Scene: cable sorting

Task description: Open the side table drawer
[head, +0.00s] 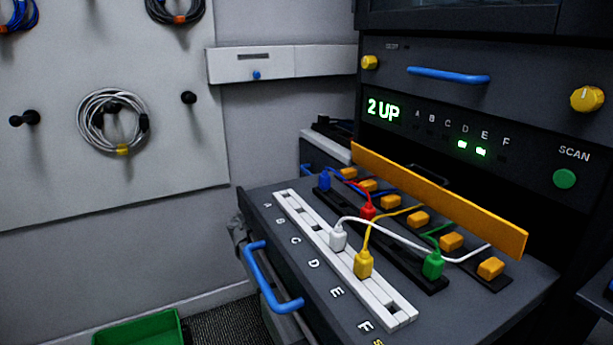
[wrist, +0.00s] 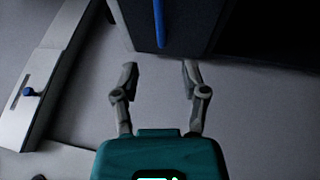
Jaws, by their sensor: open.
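The dark table (head: 500,310) with the cable panel has a blue bar handle (head: 268,280) on its left front face. No open gap shows there. Behind it is a lower dark unit with a part-hidden blue handle (head: 308,169). In the wrist view, a blue handle (wrist: 159,22) stands on a dark face (wrist: 188,28) ahead; I cannot tell which of the two handles it is. My gripper (wrist: 160,76) is open and empty, its fingers short of that face and apart from the handle. A grey piece at the table's left edge in the head view is unclear.
A white wall box (head: 228,68) with a blue knob is at the back; a similar one shows left in the wrist view (wrist: 18,120). A green bin (head: 140,328) stands on the floor. Plugged cables and an orange bar (head: 440,200) cover the table top.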

